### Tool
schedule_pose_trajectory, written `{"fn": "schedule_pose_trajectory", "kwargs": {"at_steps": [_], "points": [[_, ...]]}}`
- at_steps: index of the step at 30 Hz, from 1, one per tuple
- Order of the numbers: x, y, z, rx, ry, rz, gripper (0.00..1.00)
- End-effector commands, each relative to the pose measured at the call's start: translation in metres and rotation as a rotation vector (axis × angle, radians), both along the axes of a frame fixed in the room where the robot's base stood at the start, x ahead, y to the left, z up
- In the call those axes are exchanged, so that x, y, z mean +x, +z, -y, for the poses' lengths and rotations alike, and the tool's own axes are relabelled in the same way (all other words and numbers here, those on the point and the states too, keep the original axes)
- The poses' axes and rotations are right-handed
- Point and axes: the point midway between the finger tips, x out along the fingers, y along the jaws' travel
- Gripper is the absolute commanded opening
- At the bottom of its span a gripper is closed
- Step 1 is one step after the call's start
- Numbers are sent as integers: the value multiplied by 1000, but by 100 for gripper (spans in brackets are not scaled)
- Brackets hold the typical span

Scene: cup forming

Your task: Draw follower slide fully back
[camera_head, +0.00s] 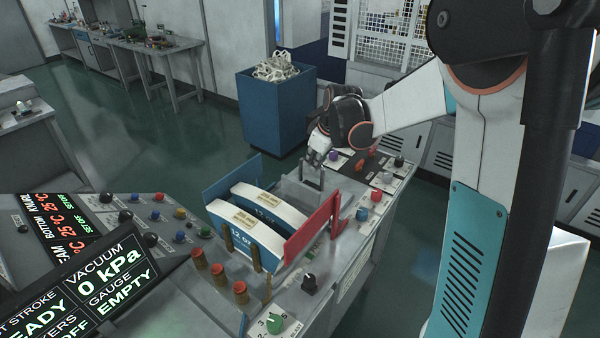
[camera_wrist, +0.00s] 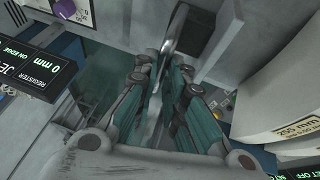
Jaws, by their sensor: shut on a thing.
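My gripper (camera_head: 317,158) reaches down over the grey machine bench beside the paper stacks. In the wrist view the gripper (camera_wrist: 166,66) has its two fingers close together, shut on a grey upright handle (camera_wrist: 180,32). The same handle (camera_head: 312,179) shows in the head view as a dark upright frame under the fingertips. I take it for the follower slide's handle; its link to the slide is not clear. A red plate (camera_head: 308,228) stands at the near right of the stacks and a blue plate (camera_head: 228,178) at the far left. The grip itself is partly hidden by the fingers.
White and blue stacks marked 12 oz (camera_head: 240,238) lie between the plates, near brown posts (camera_head: 228,238). Knobs and buttons (camera_head: 362,213) line the bench's right edge. A display panel (camera_head: 80,285) fills the lower left. A blue bin (camera_head: 272,110) stands behind on open floor.

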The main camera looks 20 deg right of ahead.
Motion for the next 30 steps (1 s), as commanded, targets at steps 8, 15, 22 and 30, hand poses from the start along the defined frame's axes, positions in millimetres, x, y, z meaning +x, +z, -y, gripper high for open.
{"fn": "schedule_pose_trajectory", "kwargs": {"at_steps": [8, 15, 22, 30], "points": [[40, 0, 60, -1, -3, 1, 0], [57, 1, 84, 0, -1, 2, 0], [61, 1, 90, -2, -1, 3, 0], [61, 2, 91, -3, -2, 5, 18]]}}
